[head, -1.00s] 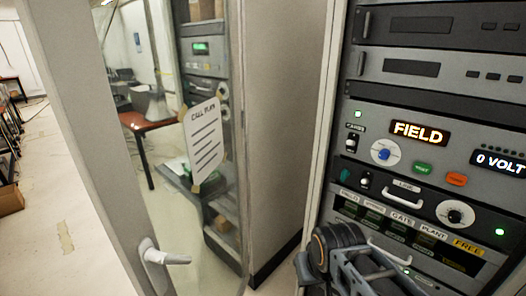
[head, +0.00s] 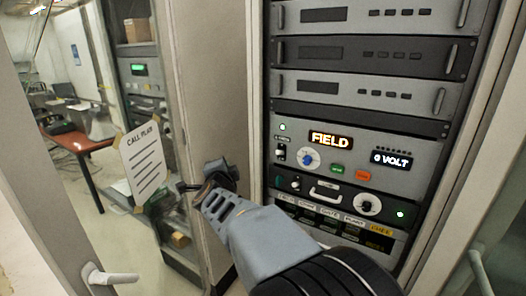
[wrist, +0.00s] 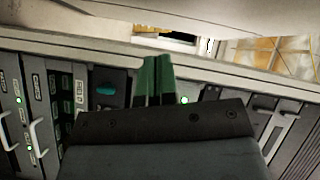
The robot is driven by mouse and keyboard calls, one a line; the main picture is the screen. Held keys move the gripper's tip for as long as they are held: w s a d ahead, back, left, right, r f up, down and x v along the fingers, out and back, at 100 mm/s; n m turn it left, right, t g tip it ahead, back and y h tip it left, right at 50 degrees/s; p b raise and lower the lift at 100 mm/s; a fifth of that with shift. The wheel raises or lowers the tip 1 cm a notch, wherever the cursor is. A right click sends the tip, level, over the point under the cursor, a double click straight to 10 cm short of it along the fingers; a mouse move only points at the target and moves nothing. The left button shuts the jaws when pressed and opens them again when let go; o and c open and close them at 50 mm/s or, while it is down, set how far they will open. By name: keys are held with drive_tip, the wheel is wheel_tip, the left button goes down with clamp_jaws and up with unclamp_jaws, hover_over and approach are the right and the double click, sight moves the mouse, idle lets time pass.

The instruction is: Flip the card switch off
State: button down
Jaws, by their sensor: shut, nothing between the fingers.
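The card switch (head: 280,154) is a small dark-and-white switch at the left of the grey FIELD panel (head: 318,172), below a small lit green lamp. Its lever position is too small to tell. My gripper (head: 188,187) is left of the rack in the head view, in front of the cabinet side and the glass door, apart from the switch. In the wrist view my gripper's two green fingers (wrist: 157,80) are together with nothing between them. Rack panels lie behind them, sideways. I cannot pick out the card switch there.
A blue knob (head: 308,159), green button (head: 337,169) and orange button (head: 363,175) share the panel. A handled drawer (head: 326,192) with another small switch (head: 295,184) is below. A glass door with a CALL PLAN sheet (head: 143,162) stands left.

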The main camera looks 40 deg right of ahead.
sight(282, 143)
drive_tip(key=s+d+m+g+h, duration=0.1)
drive_tip(key=d+m+g+h, duration=0.1)
drive_tip(key=d, duration=0.3)
drive_tip(key=s+d+r+m+g+h, duration=0.1)
drive_tip(key=s+d+m+g+h, duration=0.1)
drive_tip(key=d+m, duration=0.3)
drive_tip(key=s+d+r+m+g+h+p, duration=0.1)
drive_tip(key=s+d+m+g+h, duration=0.1)
drive_tip(key=d+m+g, duration=0.1)
drive_tip(key=shift+s+d+r+m+g, duration=0.1)
drive_tip(key=shift+d+m+g, duration=0.15)
drive_tip(key=shift+d, duration=0.45)
drive_tip(key=shift+s+d+m+g, duration=0.15)
drive_tip(key=shift+d+g, duration=0.2)
drive_tip(key=shift+d, duration=0.35)
drive_tip(key=shift+x, duration=1.3)
drive_tip(key=shift+r, duration=0.15)
